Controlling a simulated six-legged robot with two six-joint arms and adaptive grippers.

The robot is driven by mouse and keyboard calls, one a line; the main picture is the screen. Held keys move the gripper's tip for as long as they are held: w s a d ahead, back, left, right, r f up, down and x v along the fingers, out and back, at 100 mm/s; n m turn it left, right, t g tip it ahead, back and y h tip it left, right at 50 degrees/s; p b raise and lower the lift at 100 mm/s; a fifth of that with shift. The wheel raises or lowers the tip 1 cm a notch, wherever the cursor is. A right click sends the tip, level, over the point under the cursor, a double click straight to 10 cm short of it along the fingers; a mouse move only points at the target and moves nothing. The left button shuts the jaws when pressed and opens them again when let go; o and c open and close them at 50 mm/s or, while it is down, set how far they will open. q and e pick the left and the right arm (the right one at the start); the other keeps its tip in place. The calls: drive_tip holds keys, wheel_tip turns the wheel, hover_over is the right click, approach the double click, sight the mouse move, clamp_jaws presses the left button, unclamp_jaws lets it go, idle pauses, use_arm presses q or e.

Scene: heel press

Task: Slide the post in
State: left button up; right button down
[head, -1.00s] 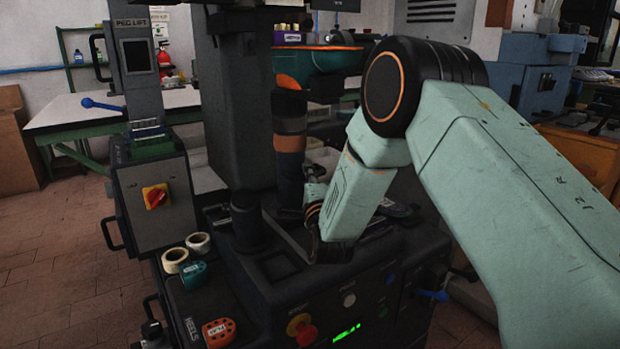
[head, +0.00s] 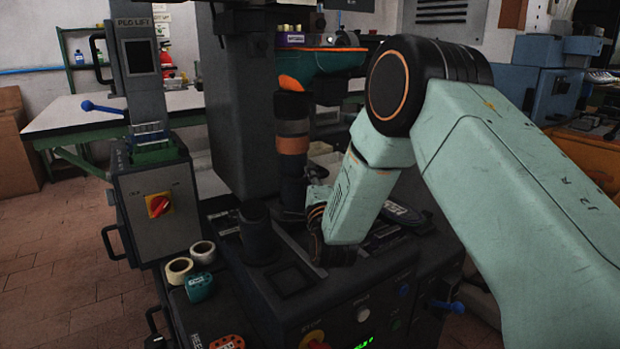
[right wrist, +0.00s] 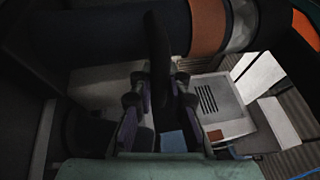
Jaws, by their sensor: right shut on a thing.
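My right gripper (right wrist: 160,105) shows in the right wrist view with its two fingers on either side of a dark narrow piece (right wrist: 158,50), shut on it. The piece rises in front of a thick dark column with an orange band (right wrist: 208,25). In the head view my right wrist is low beside that column (head: 291,145), and my forearm hides most of the gripper. A short black cylinder (head: 257,238) stands upright on the press bed to the left. I cannot tell for certain which piece is the post. My left gripper is not in view.
A square recess (head: 289,281) lies in the press bed (head: 325,300) in front of the black cylinder. Tape rolls (head: 179,270) and a teal piece (head: 199,287) lie at the left. A grey box with a red switch (head: 158,204) stands beyond them.

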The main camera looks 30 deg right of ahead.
drive_tip(key=shift+r, duration=0.15)
drive_tip(key=c, duration=1.3)
unclamp_jaws()
drive_tip(key=shift+c, duration=0.2)
drive_tip(key=v, duration=1.2)
